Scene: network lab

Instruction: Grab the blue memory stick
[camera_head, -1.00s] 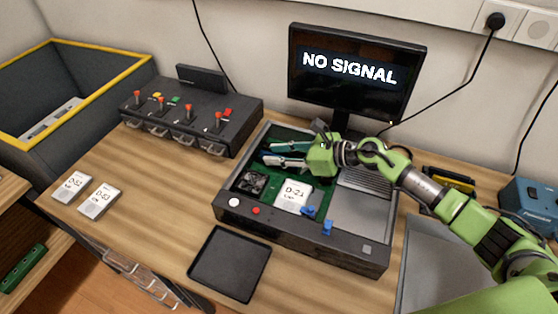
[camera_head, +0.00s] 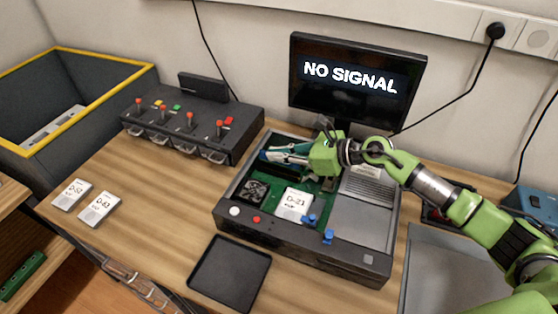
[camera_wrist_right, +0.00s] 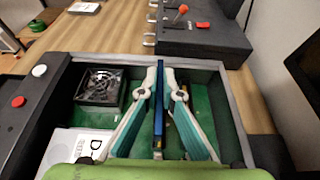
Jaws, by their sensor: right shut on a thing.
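The blue memory stick (camera_wrist_right: 158,112) shows edge-on in the right wrist view as a thin blue strip over the green board. My right gripper (camera_head: 271,151) reaches into the left rear part of the open black case (camera_head: 300,236). In the right wrist view its two white and teal fingers (camera_wrist_right: 163,80) are shut on the stick, one on each side. The stick stands upright in the case; whether it is still in a slot is hidden. In the head view the fingers mostly cover it. My left gripper is not in view.
A fan (camera_head: 254,190) and a D-21 drive (camera_head: 292,205) sit in the case near the gripper. A black tray (camera_head: 229,272) lies in front. A switch box (camera_head: 190,128) stands left, and a monitor (camera_head: 357,78) behind reads NO SIGNAL.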

